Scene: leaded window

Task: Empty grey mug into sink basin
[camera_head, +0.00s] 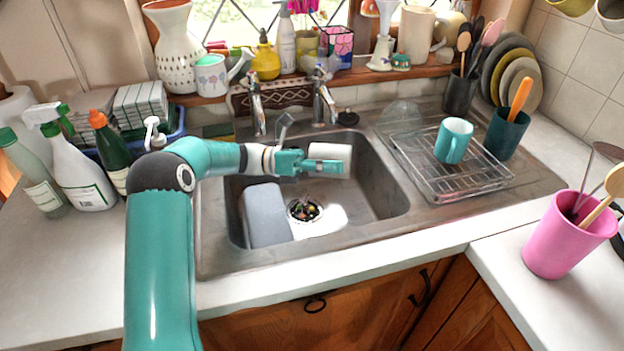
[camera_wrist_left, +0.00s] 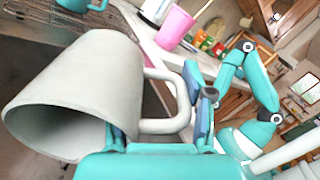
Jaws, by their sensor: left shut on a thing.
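The grey mug (camera_head: 335,152) is held over the sink basin (camera_head: 375,205), tipped on its side. My left gripper (camera_head: 318,165) is shut on it, with its fingers at the handle. In the left wrist view the mug (camera_wrist_left: 85,85) fills the left side, its open mouth facing down and left. The handle (camera_wrist_left: 165,127) runs beside a gripper finger. The part of the mug's inside that shows looks plain grey; the rest is hidden. My right gripper is not in view.
In the basin are a grey slab-like object (camera_head: 265,214) and a drain (camera_head: 304,210) with bits in it. Taps (camera_head: 322,95) stand behind. A wire rack (camera_head: 470,178) with a teal mug (camera_head: 453,140) is right. A pink pot (camera_head: 568,235) stands on the right counter; bottles (camera_head: 75,165) stand left.

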